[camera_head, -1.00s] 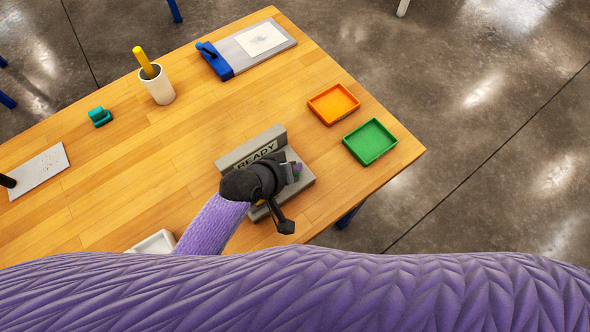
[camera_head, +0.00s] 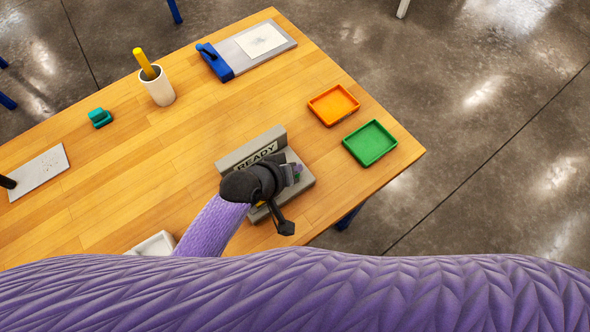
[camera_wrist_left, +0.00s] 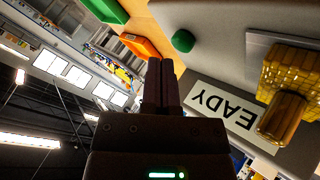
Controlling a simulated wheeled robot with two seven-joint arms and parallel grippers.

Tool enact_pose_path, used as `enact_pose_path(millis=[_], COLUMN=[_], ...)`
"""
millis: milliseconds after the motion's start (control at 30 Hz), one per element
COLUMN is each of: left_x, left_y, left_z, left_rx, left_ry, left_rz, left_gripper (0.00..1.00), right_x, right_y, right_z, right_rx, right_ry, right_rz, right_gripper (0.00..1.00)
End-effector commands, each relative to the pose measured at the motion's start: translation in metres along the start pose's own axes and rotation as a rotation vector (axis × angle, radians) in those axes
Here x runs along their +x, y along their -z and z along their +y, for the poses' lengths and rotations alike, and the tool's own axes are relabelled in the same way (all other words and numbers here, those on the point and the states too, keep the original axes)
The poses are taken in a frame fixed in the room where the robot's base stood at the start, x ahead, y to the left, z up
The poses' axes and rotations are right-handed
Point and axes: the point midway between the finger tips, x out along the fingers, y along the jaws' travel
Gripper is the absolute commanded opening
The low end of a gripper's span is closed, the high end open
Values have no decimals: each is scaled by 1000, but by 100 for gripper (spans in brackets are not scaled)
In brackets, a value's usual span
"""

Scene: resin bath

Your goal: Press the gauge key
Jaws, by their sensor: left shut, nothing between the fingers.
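The grey gauge (camera_head: 303,183) stands on the wooden table, with an upright back plate whose label (camera_head: 257,155) reads READY. The label also shows upside down and partly cut off in the left wrist view (camera_wrist_left: 222,103). A round green key (camera_wrist_left: 183,41) sits on the gauge's grey face. A ribbed yellow block with a yellow cylinder (camera_wrist_left: 284,117) is also on the gauge. My left gripper (camera_head: 293,173) is over the gauge and hides part of it. Its fingers (camera_wrist_left: 160,67) are together and empty, close to the green key; I cannot tell whether they touch it. My right gripper is not in view.
An orange tray (camera_head: 333,91) and a green tray (camera_head: 370,130) lie right of the gauge near the table edge. The table's middle is clear.

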Motion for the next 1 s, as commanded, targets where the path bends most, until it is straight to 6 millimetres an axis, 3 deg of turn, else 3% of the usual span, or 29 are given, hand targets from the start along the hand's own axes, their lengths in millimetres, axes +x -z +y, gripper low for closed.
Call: enact_pose_path(millis=[1000], left_x=[6], left_y=[-4], left_z=[-4], left_rx=[0], left_ry=[-1], left_rz=[0], left_gripper=[0], right_x=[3], right_y=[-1], right_z=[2], right_rx=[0], right_ry=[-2], right_rz=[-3], right_gripper=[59])
